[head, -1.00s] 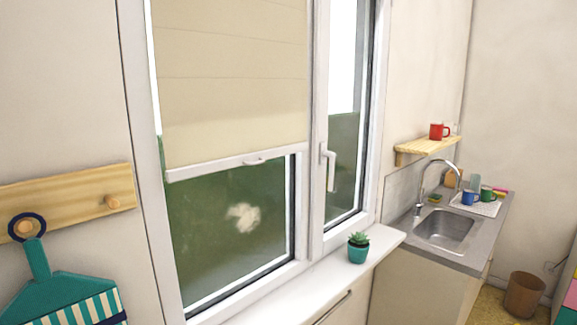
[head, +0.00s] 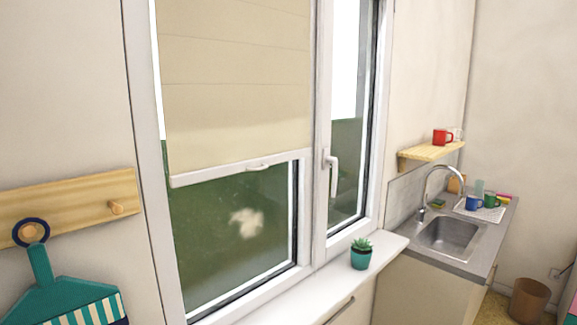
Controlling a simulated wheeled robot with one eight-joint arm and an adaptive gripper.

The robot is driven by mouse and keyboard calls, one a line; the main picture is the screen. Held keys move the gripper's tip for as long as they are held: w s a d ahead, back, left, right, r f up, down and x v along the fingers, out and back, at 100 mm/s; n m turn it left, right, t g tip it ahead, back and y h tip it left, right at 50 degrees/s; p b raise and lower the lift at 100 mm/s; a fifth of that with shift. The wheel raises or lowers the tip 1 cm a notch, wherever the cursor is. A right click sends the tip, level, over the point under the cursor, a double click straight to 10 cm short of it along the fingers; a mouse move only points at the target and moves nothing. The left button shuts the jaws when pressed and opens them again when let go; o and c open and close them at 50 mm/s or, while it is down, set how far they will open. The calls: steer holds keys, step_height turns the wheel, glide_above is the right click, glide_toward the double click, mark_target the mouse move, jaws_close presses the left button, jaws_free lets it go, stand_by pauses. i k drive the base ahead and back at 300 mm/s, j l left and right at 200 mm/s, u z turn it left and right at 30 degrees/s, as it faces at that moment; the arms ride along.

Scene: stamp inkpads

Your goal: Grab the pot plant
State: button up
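The pot plant (head: 361,254) is a small green succulent in a teal pot. It stands upright on the white windowsill (head: 285,300), near the sill's right end, in the head view. Nothing covers it. My gripper is not in the head view, so its place relative to the plant cannot be seen.
A window with a lowered beige blind (head: 240,80) and a handle (head: 331,174) rises behind the sill. To the right are a sink (head: 449,235), a faucet (head: 432,185), mugs and a wooden shelf (head: 432,152). A peg rack (head: 70,205) hangs at left. The sill around the pot is clear.

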mark_target(362, 254)
steer(key=i+l+u, duration=0.1)
steer(key=i+l, duration=0.85)
steer(key=i, duration=0.1)
